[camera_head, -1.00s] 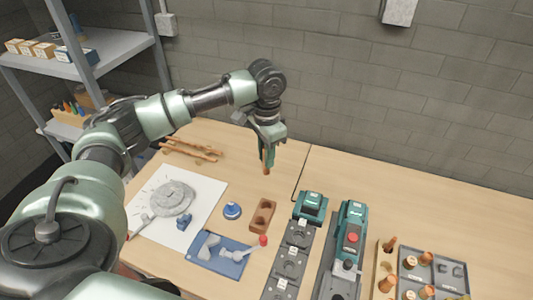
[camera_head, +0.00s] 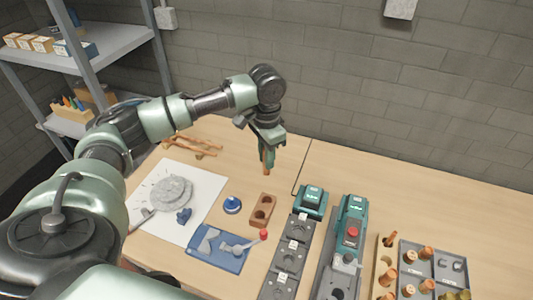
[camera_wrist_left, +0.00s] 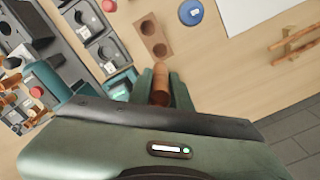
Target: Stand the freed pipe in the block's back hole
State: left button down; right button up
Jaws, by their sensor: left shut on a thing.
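My left gripper (camera_head: 267,160) is shut on a copper pipe (camera_head: 266,170), which hangs below its fingertips above the back of the table. The pipe (camera_wrist_left: 161,82) also shows between the fingers in the left wrist view. The brown block (camera_head: 263,209) with two round holes lies on the table, in front of the gripper and apart from the pipe. Both its holes look empty, and the block (camera_wrist_left: 152,37) shows beyond the pipe in the left wrist view. My right gripper is in neither view.
A blue round knob (camera_head: 232,204) stands left of the block. Copper pipes (camera_head: 197,147) lie at the back left. A teal-topped fixture (camera_head: 309,200) stands right of the block. The table behind the block is clear.

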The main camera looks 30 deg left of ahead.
pick_arm(q)
jog(key=shift+f, duration=1.55)
jog(key=shift+f+b, duration=0.75)
jog(key=shift+f, duration=1.55)
jog(key=b, duration=0.1)
send_over(266, 195)
jog(key=s+d, duration=0.1)
jog(key=s, duration=0.1)
jog(key=shift+w+d+f, duration=0.1)
jog(key=shift+f, duration=1.15)
jog(key=shift+w+d+f, duration=0.1)
jog(key=shift+f, duration=1.15)
jog(key=shift+f+b, duration=1.15)
jog(key=shift+f, duration=1.4)
jog(key=shift+s, duration=0.1)
jog(key=c, duration=1.2)
grip_release()
jog(key=shift+c, duration=0.2)
